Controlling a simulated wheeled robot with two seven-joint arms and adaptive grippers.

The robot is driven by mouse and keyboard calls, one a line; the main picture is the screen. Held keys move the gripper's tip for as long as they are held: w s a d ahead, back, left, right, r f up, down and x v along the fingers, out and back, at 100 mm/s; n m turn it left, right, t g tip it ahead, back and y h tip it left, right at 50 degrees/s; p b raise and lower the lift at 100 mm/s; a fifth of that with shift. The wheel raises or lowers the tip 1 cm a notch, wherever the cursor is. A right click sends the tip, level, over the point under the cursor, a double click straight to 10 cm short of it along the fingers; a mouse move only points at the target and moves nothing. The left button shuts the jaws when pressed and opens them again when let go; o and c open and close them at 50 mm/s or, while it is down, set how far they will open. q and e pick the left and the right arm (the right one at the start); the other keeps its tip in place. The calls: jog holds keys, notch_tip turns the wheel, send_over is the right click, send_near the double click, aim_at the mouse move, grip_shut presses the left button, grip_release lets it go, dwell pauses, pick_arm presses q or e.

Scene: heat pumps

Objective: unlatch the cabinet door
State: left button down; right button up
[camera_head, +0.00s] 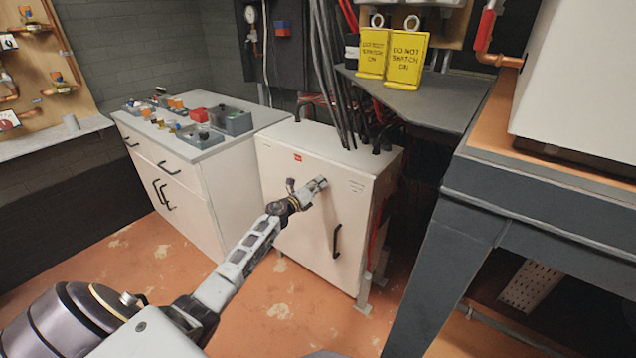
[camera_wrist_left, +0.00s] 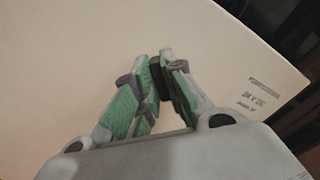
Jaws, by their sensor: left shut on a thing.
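The cabinet (camera_head: 291,157) is a white box with a small red label, and its front door (camera_head: 290,225) looks closed. A black handle (camera_head: 337,241) is on the right part of the door, below my gripper. My left gripper (camera_head: 322,183) is at the upper right of the door front. In the left wrist view, my left gripper (camera_wrist_left: 163,78) is shut on a small black latch knob (camera_wrist_left: 158,77) on the pale door (camera_wrist_left: 90,50). The fingers hide much of the knob. My right gripper is in neither view.
A dark steel bench (camera_head: 480,220) stands at the right. Yellow "do not switch on" signs (camera_head: 407,58) stand on a shelf behind. Black cables rise from the cabinet top.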

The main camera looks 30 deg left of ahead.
pick_arm(q)
jog(key=shift+a+f+n+p, duration=0.1)
jog(key=shift+n+p, duration=0.95)
jog(key=shift+n, duration=1.25)
jog(key=shift+a+f+n+p, duration=0.1)
jog(key=shift+n+p, duration=0.9)
jog(key=shift+n, duration=1.3)
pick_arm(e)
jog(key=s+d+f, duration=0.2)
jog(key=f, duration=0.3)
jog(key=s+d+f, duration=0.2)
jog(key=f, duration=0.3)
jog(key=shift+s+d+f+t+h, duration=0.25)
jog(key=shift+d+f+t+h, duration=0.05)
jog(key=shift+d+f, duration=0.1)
pick_arm(q)
jog(key=c, duration=1.5)
grip_release()
jog(key=shift+d, duration=0.1)
jog(key=shift+s, duration=0.2)
jog(key=s+a, duration=0.1)
jog(key=s, duration=1)
jog(key=shift+s, duration=0.3)
